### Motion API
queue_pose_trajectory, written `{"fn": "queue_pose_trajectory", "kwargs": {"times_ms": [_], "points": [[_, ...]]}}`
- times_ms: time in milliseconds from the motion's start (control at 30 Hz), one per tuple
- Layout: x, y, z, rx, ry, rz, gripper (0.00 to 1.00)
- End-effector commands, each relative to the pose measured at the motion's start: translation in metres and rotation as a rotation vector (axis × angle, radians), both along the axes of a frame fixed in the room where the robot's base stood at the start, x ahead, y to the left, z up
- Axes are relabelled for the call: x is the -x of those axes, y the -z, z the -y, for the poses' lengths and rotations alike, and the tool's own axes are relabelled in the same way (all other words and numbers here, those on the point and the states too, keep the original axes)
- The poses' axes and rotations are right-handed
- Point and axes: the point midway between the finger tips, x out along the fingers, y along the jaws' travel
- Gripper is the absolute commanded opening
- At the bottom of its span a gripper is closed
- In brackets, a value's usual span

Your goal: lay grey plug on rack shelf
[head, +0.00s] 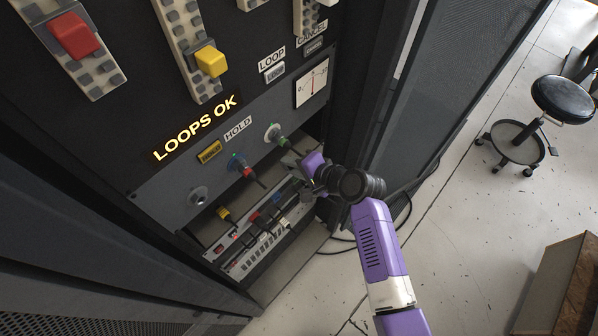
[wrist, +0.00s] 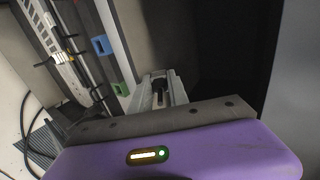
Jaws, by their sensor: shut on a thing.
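My gripper (head: 307,187) is at the right end of the rack shelf (head: 217,250), low in the rack. In the wrist view its fingers (wrist: 158,92) are shut on a small dark piece, which I take to be the grey plug (wrist: 159,85). Most of the plug is hidden between the fingers. In the head view the wrist covers it. I cannot tell whether the plug touches the shelf.
A yellow plug (head: 224,214) and a white socket strip (head: 258,251) with several plugs are on the shelf. Above, a red plug (head: 247,171) and a green-ringed socket (head: 274,134) are on the panel. Rack doors stand both sides; a stool (head: 562,98) is far right.

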Motion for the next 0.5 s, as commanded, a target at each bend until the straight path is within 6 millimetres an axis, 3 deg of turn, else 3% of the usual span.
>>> {"fn": "queue_pose_trajectory", "kwargs": {"times_ms": [500], "points": [[-0.025,0.007,-0.032,0.000,-0.001,0.002,0.00]]}}
